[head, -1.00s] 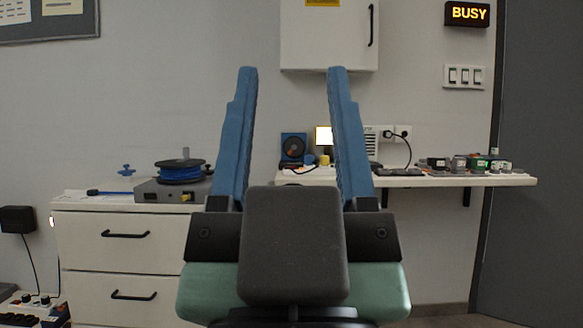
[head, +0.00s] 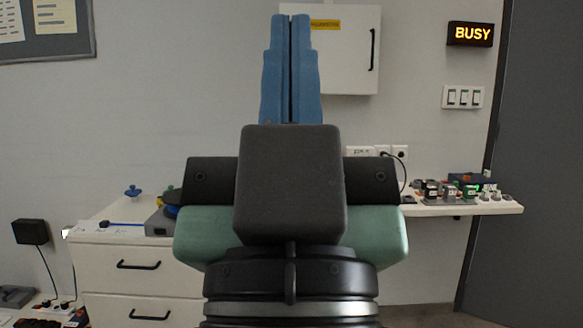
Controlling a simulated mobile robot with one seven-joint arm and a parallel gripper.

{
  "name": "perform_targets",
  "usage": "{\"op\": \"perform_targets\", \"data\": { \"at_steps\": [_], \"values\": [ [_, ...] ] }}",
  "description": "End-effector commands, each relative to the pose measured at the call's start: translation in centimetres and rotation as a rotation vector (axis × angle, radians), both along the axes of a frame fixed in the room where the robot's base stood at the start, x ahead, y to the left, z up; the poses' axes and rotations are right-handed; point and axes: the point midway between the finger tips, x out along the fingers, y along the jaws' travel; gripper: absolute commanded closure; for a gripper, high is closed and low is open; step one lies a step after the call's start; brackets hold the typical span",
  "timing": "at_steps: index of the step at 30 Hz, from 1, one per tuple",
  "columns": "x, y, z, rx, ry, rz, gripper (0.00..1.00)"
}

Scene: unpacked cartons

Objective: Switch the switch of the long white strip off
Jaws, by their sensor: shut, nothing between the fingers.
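A white strip (head: 42,304) with dark plugs or knobs lies low at the left edge of the head view, partly cut off by the frame. It may be the long white strip; its switch and that switch's position cannot be made out. My gripper (head: 291,18) points upward in the middle of the view. Its two blue fingers are shut together and empty. It is well apart from the strip, which lies far to its lower left.
A white drawer cabinet (head: 128,262) stands at left, with a blue knob (head: 133,191) on top. A black adapter (head: 30,232) hangs on the wall. A shelf (head: 480,207) at right carries small devices. A wall cabinet (head: 352,70) and switch plate (head: 463,96) are behind.

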Motion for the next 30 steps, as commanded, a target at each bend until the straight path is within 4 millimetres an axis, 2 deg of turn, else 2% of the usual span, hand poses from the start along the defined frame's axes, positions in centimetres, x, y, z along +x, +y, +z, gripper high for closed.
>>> {"op": "perform_targets", "data": {
  "at_steps": [1,18,21,24,30],
  "values": [
    [0.0,0.0,3.7,0.0,0.0,0.0,1.0],
    [0.0,0.0,23.2,0.0,0.0,0.001,1.0],
    [0.0,0.0,26.0,0.0,0.0,0.001,1.0],
    [0.0,0.1,27.6,0.0,0.0,0.001,1.0],
    [0.0,0.1,28.0,0.0,0.001,0.001,1.0]
  ]
}}
